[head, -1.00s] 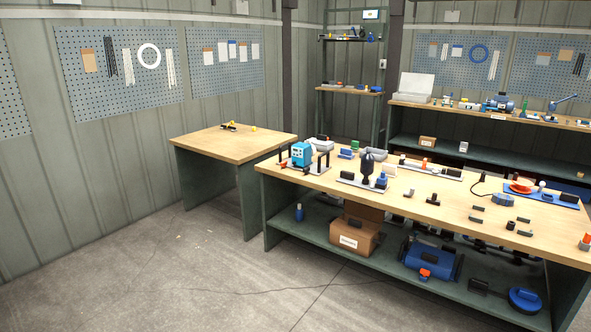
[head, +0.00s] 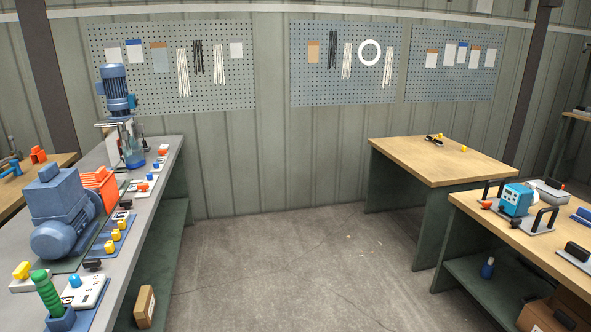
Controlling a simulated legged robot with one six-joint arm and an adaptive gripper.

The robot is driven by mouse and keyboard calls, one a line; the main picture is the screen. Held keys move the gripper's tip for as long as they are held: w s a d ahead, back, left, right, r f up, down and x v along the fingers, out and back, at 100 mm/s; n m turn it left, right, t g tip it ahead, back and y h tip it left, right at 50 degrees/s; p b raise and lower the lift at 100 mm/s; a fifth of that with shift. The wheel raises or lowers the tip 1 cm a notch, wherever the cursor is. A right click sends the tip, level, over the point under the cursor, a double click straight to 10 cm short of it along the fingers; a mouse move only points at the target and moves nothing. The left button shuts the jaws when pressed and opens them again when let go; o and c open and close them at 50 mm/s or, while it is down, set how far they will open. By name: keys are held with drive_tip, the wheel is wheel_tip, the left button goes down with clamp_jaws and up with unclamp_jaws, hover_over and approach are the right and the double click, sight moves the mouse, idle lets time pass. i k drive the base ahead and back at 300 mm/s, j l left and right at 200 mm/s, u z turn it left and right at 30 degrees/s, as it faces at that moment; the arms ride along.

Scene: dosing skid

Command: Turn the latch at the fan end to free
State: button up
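A large blue motor-like machine (head: 62,215) stands on the grey-topped bench at the left. An orange ribbed part (head: 102,187) sits at its far right side. Small yellow blocks (head: 112,241) sit on a blue plate beside the machine, with a dark handle-like piece (head: 92,265) nearer me. My gripper is not in view.
A tall blue motor unit (head: 117,95) stands at the far end of the grey bench (head: 160,160). A wooden-topped table (head: 400,150) and a bench with a cyan box (head: 516,199) are at the right. The concrete floor (head: 290,260) between is clear.

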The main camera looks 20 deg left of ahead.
sight(94, 264)
drive_tip(key=i+j+u, duration=0.2)
drive_tip(key=i+u, duration=0.9)
drive_tip(key=i+j+u, duration=0.2)
drive_tip(key=i+j, duration=0.25)
drive_tip(key=i+j+u, duration=0.25)
drive_tip(key=i, duration=0.45)
drive_tip(key=j, duration=0.1)
